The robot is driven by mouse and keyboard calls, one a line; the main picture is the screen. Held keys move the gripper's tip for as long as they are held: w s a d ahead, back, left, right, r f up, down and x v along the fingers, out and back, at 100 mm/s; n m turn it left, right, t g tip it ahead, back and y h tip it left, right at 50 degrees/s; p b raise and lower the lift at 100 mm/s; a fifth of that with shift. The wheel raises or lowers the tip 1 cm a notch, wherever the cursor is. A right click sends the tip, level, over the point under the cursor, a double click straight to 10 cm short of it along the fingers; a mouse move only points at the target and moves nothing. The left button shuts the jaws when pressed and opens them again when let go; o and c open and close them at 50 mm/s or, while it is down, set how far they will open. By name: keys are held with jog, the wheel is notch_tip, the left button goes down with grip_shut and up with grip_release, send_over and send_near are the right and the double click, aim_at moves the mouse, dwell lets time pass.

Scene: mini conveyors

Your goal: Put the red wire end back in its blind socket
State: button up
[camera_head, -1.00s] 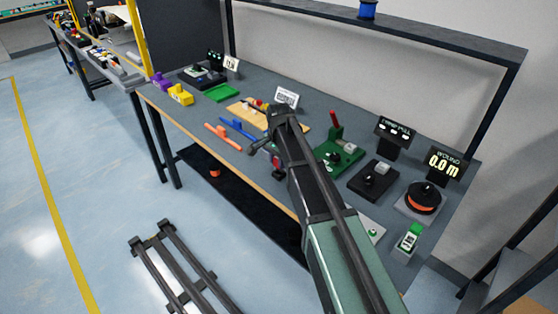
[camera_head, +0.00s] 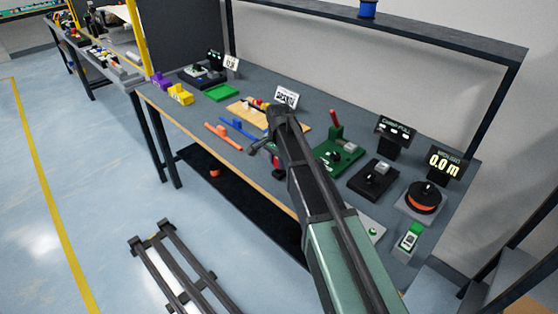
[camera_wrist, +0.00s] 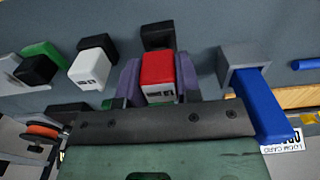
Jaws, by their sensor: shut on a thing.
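My gripper (camera_wrist: 158,72) is shut on the red wire end (camera_wrist: 157,68), a red block with a pale lower face, held between its two purple-grey fingers in the wrist view. A black block (camera_wrist: 157,36) lies just beyond the red end; I cannot tell whether the two touch or whether it is the blind socket. A grey socket-like block (camera_wrist: 243,60) with a long blue piece (camera_wrist: 264,105) at it stands to the right. In the head view my arm hides most of the gripper and the red end.
A white block (camera_wrist: 91,64) and a black block (camera_wrist: 36,70) stand left of the gripper. On the bench, a green fixture with a red lever (camera_head: 335,121), a wooden board (camera_head: 244,113), a blue bar (camera_head: 240,127) and an orange bar (camera_head: 222,136) lie near my arm.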

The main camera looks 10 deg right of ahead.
jog(key=shift+f+b, duration=1.15)
jog(key=shift+f, duration=0.1)
jog(key=o, duration=1.1)
jog(key=shift+c, duration=0.2)
jog(key=shift+r, duration=0.15)
notch_tip(320, 180, up, 11)
jog(key=p, duration=1.1)
jog(key=shift+f, duration=0.2)
